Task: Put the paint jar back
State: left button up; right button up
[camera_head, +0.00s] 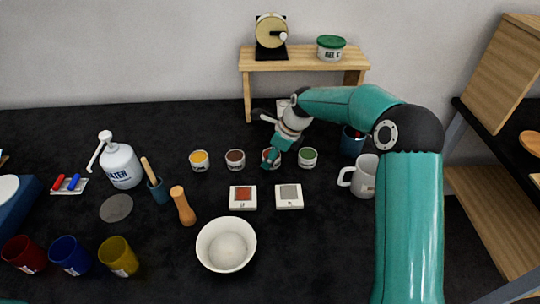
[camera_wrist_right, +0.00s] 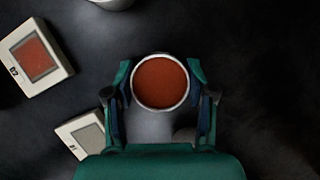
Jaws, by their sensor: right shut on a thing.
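The paint jar (camera_wrist_right: 160,84), round with a white rim and red-orange paint, sits between the two fingers of my right gripper (camera_wrist_right: 160,90) in the right wrist view. The gripper is shut on it, one finger on each side. In the head view my right gripper (camera_head: 270,157) is at the row of small jars, and its fingers partly cover the held jar. A brown jar (camera_head: 235,160) and a yellow jar (camera_head: 199,160) stand to its left, and a green jar (camera_head: 308,157) to its right. I cannot tell whether the held jar touches the table. My left gripper is not in view.
A red swatch tile (camera_head: 242,198) and a grey swatch tile (camera_head: 289,196) lie in front of the jars. A white bowl (camera_head: 226,245) is nearer. A white mug (camera_head: 364,177) stands right, beside my arm. A wooden shelf (camera_head: 303,63) stands behind. A water dispenser (camera_head: 122,167) is left.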

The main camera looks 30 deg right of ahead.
jog(key=o, duration=1.3)
jog(key=shift+c, duration=0.2)
jog(key=v, duration=1.2)
jog(key=shift+s, duration=0.1)
